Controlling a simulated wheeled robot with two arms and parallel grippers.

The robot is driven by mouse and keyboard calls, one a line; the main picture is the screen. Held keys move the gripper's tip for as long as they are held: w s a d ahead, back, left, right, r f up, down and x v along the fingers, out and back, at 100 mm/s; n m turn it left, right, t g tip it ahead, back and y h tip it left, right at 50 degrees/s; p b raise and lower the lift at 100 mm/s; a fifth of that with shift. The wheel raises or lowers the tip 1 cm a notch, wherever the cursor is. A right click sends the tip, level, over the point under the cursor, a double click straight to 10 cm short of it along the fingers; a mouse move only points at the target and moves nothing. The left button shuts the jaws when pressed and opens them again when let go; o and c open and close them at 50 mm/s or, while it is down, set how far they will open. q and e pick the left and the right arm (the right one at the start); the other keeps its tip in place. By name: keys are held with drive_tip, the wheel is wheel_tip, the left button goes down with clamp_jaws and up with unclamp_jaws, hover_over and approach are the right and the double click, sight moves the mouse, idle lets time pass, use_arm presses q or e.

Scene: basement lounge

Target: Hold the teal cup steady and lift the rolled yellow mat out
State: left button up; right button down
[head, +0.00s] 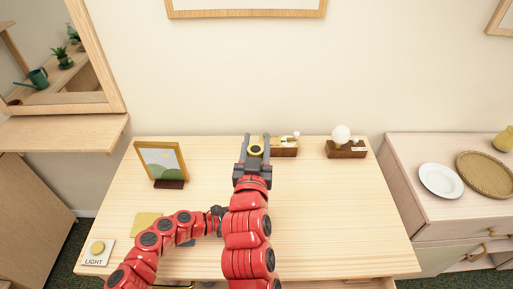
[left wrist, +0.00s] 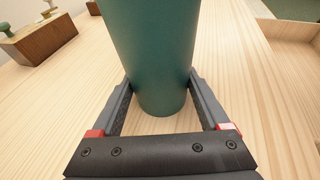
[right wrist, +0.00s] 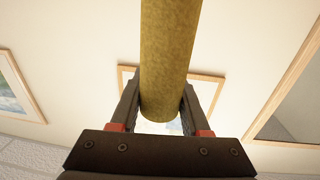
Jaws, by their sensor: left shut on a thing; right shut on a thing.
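The teal cup (left wrist: 150,45) fills the upper middle of the left wrist view, its narrow base near the pale tabletop. My left gripper (left wrist: 160,112) is shut around it. In the head view the cup and left fingers are hidden behind my right arm. In the right wrist view the mat (right wrist: 167,60) runs between the fingers, with one end visible. Its other end is out of view, so I cannot tell whether it is inside the cup.
On the wooden table (head: 325,220) stand a photo frame (head: 163,162), a brown block (head: 287,152) and a bulb on a brown base (head: 345,149). A LIGHT card (head: 97,253) and a yellow square (head: 146,222) lie front left.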

drive_tip(key=shift+r, duration=2.6)
use_arm(q)
drive_tip(key=o, duration=1.1)
